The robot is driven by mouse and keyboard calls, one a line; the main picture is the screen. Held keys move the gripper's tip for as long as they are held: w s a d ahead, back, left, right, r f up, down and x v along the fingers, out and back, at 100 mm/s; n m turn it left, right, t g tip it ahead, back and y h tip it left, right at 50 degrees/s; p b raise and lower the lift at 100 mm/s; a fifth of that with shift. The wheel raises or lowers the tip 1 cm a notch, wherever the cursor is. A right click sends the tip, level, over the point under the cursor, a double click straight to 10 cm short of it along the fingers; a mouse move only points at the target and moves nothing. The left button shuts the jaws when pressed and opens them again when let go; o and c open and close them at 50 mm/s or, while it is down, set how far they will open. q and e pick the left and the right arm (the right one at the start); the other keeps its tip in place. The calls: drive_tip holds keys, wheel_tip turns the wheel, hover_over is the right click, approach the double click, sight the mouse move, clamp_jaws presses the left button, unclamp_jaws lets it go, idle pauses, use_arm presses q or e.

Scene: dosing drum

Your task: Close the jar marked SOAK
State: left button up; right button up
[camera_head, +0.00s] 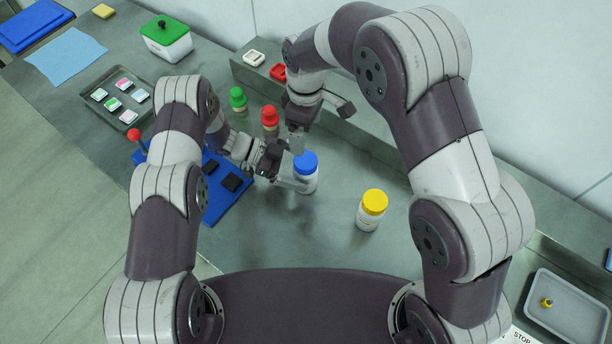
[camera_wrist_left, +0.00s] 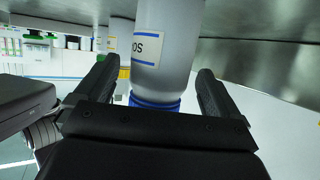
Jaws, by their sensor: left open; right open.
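A white jar with a blue lid (camera_head: 306,163) stands upright on the bench, in the middle of the head view. In the left wrist view the jar (camera_wrist_left: 170,40) appears upside down, with part of a label reading "OS"; the rest is hidden. Its blue lid (camera_wrist_left: 155,102) is on the mouth; how tightly it sits cannot be told. My left gripper (camera_head: 291,166) is open, at the jar's left side, with its fingers on either side of the jar in the wrist view. My right gripper (camera_head: 320,124) is open and empty, above and behind the jar.
A yellow-lidded jar (camera_head: 371,210) stands to the right. Red-lidded (camera_head: 270,119) and green-lidded (camera_head: 238,99) bottles stand behind left. A blue panel (camera_head: 226,200) with a red-knobbed lever (camera_head: 134,135) lies left. Bench between the blue and yellow jars is clear.

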wheel_tip(320, 180, down, 4)
drive_tip(key=b, duration=0.3)
use_arm(q)
drive_tip(key=v, duration=1.1)
drive_tip(key=shift+f, duration=0.1)
